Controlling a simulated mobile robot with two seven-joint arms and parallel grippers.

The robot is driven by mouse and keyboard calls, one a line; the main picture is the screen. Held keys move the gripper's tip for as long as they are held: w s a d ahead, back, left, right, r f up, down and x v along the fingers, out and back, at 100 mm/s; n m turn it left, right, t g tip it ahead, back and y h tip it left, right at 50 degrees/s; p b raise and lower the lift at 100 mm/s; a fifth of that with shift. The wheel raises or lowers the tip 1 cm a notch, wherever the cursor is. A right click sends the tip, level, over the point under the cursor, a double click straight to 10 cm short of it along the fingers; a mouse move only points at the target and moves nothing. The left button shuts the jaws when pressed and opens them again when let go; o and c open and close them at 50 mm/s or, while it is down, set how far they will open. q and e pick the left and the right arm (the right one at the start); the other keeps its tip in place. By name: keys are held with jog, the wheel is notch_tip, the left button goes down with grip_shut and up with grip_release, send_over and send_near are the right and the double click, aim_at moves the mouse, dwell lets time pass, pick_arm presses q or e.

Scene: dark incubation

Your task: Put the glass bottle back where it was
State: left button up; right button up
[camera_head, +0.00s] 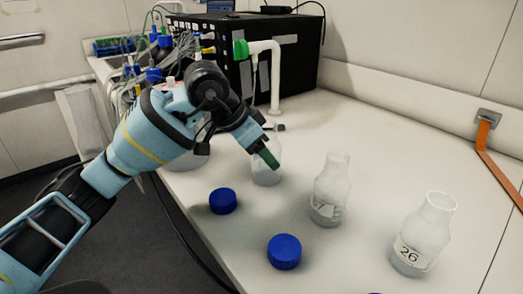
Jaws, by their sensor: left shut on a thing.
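My left gripper (266,150) reaches in from the left and points down. It is shut on a clear glass bottle (268,179), whose upper part is partly hidden behind a green-tipped finger. I cannot tell whether this bottle touches the bench. A second glass bottle (331,192), labelled 7, stands upright and uncapped to its right. A third glass bottle (424,233), labelled 26, stands upright and uncapped at the front right. My right gripper is not in view.
Two blue caps (223,201) (284,251) lie on the white bench (360,130). A black box (290,65) and a white bent pipe (275,80) stand behind. Tubing and blue-capped fittings crowd the back left. An orange strap (487,150) hangs at right. The back right bench is clear.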

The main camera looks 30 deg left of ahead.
pick_arm(q)
jog(key=shift+f, duration=0.1)
jog(key=o, duration=1.4)
jog(key=shift+r, duration=0.25)
jog(key=v, duration=1.1)
jog(key=shift+s+a+r+p, duration=0.1)
jog(key=shift+s+r+p, duration=0.15)
jog(key=shift+s+p, duration=0.1)
